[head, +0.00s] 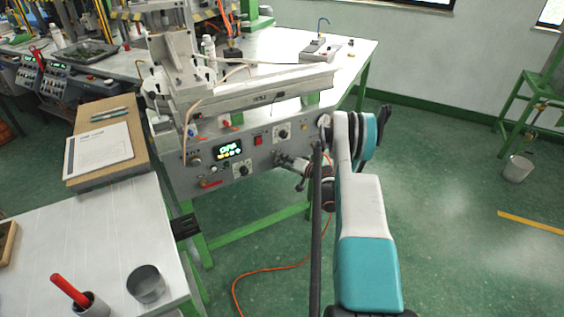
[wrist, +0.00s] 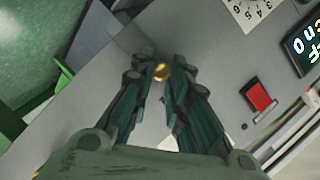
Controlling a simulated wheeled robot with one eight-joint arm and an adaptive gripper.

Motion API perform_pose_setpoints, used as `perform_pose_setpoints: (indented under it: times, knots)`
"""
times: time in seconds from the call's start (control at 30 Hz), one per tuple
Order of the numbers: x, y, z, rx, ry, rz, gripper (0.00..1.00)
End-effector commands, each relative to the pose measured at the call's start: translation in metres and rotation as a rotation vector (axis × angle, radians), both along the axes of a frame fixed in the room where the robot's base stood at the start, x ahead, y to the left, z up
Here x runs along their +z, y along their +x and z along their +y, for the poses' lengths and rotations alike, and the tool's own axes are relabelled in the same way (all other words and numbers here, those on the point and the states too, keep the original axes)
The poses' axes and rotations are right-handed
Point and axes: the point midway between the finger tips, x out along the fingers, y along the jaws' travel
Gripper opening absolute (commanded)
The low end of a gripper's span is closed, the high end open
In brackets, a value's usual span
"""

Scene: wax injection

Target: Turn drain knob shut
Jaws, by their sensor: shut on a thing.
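A small brass knob (wrist: 161,70), which I take to be the drain knob, sits on the grey front panel (wrist: 130,55) in the wrist view. My gripper (wrist: 161,76) has its two dark fingers on either side of the knob, closed on it at the fingertips. In the head view my gripper (head: 279,157) reaches the lower right part of the machine's panel (head: 212,182). The knob is hidden there by the fingers. I cannot tell from the round knob which way it is turned.
The panel carries a lit green display (head: 230,150), a red switch (head: 258,140) and dials; the switch also shows in the wrist view (wrist: 260,96). A white table (head: 120,230) with a metal cup (head: 146,284) stands at front left. An orange cable (head: 238,283) lies on the floor.

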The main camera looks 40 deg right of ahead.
Motion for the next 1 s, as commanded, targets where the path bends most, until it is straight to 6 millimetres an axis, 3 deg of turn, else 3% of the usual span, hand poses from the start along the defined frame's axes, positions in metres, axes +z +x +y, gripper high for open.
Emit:
perform_pose_setpoints:
  times: [0.4, 0.97, 1.0]
  knots:
    - [-0.0017, -0.0005, -0.0019, -0.002, 0.194, -0.043, 0.0]
    - [-0.0016, -0.0005, -0.0022, -0.003, 0.222, -0.05, 0.0]
    - [-0.0016, -0.0005, -0.0022, -0.003, 0.222, -0.05, 0.2]
